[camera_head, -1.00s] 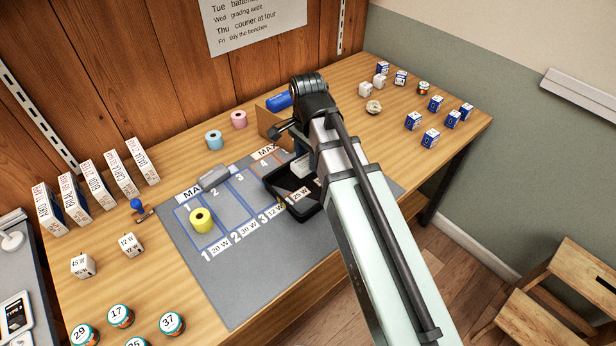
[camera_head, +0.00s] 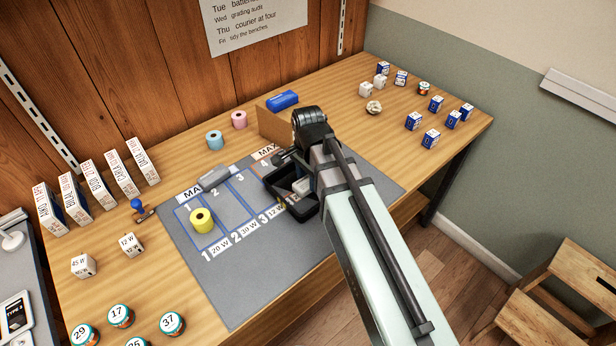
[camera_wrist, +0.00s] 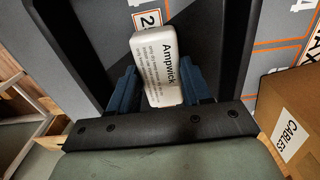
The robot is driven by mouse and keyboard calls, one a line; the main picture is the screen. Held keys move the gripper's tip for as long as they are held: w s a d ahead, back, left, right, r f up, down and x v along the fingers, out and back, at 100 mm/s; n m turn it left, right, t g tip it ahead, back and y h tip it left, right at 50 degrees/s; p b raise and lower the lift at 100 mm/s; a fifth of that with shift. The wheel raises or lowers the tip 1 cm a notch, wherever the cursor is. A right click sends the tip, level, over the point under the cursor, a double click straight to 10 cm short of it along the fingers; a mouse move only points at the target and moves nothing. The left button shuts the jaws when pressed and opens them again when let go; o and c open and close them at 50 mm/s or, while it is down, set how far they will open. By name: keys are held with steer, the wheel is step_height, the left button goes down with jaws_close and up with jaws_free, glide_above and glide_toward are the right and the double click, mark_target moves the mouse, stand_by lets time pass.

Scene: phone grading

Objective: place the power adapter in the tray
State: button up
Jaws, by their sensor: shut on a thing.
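The power adapter (camera_wrist: 163,62) is a white block printed "Ampwick", seen in the wrist view between the two blue fingers of my gripper (camera_wrist: 160,88). My gripper is shut on it. The black tray (camera_wrist: 238,35) shows its dark walls to both sides of the adapter, which lies within the tray's outline. I cannot tell whether it touches the tray floor. In the head view the tray (camera_head: 272,184) sits on the grey mat, and my arm covers its right side. My fingers are mostly hidden there.
The grey mat (camera_head: 235,285) has numbered, outlined lanes; a yellow roll (camera_head: 201,220) stands in one, and a grey block (camera_head: 214,178) lies at its back edge. The mat's front is clear.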

mark_target(308, 181)
steer(key=shift+f, duration=0.15)
steer(key=o, duration=1.2)
steer(key=shift+c, duration=0.2)
step_height(308, 181, up, 12)
